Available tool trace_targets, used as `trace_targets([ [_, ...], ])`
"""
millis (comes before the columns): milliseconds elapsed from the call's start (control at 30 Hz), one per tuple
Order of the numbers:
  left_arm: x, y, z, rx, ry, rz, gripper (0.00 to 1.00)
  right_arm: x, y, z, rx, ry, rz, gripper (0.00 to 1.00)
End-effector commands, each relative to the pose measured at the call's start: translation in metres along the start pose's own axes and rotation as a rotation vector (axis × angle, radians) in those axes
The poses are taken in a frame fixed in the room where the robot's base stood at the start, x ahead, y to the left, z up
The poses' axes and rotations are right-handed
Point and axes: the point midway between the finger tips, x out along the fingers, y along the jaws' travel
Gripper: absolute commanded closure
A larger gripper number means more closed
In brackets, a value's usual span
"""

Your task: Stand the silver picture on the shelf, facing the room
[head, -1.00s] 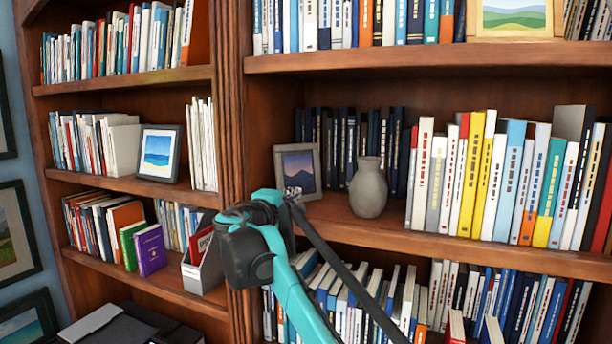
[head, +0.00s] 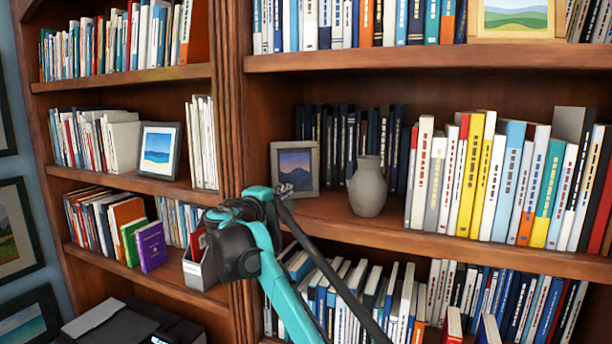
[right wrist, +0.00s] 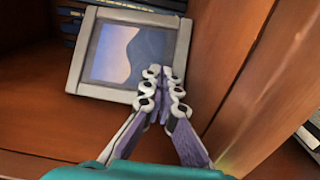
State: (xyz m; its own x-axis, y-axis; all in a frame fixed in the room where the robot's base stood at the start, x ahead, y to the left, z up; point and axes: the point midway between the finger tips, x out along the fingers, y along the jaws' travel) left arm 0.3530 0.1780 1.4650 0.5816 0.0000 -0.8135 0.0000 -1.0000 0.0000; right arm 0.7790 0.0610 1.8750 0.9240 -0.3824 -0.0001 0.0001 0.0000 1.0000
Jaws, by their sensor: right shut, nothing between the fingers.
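The silver picture (head: 295,158), a grey frame around a mountain scene, stands on the middle shelf (head: 400,232) of the right bookcase, leaning back a little with its face to the room. It also shows in the right wrist view (right wrist: 125,55), where the fingertips overlap its lower right corner. My right gripper (head: 284,190) is shut and empty in front of the picture's lower edge; its fingertips (right wrist: 162,82) are together. I cannot tell whether they touch the frame. My left gripper is not in view.
A grey vase (head: 368,188) stands right of the picture, with dark books (head: 345,135) behind. The bookcase's upright (head: 232,120) is close on the left. Coloured books (head: 490,180) fill the shelf's right side. Another framed picture (head: 158,150) stands in the left bookcase.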

Motion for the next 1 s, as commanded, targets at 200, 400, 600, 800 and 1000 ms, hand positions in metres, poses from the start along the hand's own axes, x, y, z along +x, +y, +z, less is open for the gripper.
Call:
trace_targets([
  [200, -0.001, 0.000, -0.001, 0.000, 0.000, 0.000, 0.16, 0.002, 0.000, -0.007, 0.000, 0.001, 0.000, 1.00],
  [400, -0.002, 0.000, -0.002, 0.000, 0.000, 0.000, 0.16, 0.003, 0.000, -0.013, 0.000, 0.001, 0.000, 1.00],
  [600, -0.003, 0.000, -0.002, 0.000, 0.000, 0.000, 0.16, 0.004, 0.000, -0.016, 0.000, 0.000, 0.000, 1.00],
  [800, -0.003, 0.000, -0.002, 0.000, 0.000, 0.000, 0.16, 0.004, 0.000, -0.016, 0.000, 0.000, 0.000, 1.00],
  [1000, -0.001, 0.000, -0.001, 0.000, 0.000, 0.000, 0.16, 0.004, -0.001, -0.014, 0.000, 0.000, 0.000, 1.00],
])
